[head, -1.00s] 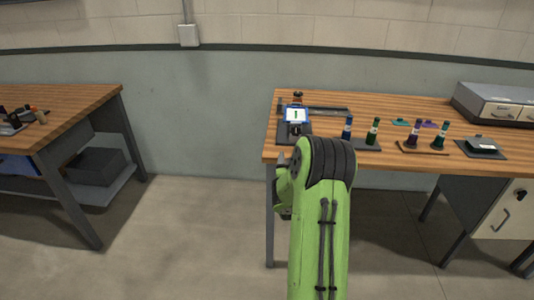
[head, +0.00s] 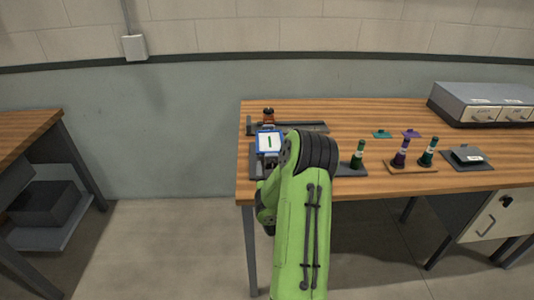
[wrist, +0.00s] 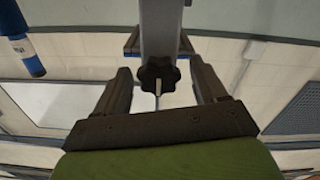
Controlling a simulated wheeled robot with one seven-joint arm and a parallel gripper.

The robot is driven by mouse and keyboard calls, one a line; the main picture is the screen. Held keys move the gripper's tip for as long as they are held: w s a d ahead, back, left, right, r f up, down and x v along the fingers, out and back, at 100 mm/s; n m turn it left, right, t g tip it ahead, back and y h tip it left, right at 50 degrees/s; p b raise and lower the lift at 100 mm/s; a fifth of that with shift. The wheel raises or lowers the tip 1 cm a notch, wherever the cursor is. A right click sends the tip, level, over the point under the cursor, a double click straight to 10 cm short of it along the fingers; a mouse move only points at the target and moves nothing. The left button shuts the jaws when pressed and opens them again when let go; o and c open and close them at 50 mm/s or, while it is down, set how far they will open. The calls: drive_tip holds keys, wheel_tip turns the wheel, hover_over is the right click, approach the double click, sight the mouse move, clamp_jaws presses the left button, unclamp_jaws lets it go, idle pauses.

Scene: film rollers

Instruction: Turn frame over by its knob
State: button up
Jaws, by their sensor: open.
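The frame (head: 269,141), blue-edged with a white face and a green mark, stands on a dark stand at the left end of the wooden table. In the wrist view a dark lobed knob (wrist: 160,77) sits at the lower end of a grey upright part (wrist: 160,28). A blue edge, probably the frame's, shows behind it (wrist: 130,42). My gripper (wrist: 159,68) is open, with one finger on each side of the knob and visible gaps between. In the head view my green arm hides the fingers and the knob.
On the wooden table (head: 350,113), a green roller (head: 357,155), a purple roller (head: 401,153) and another green roller (head: 428,153) stand right of my arm. A grey drawer box (head: 480,102) is at the back right. A blue cylinder (wrist: 28,52) shows in the wrist view.

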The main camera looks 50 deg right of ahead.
drive_tip(key=shift+w+d, duration=0.1)
drive_tip(key=shift+r, duration=0.1)
drive_tip(key=shift+c, duration=0.3)
drive_tip(key=c, duration=0.9)
drive_tip(key=shift+c, duration=0.2)
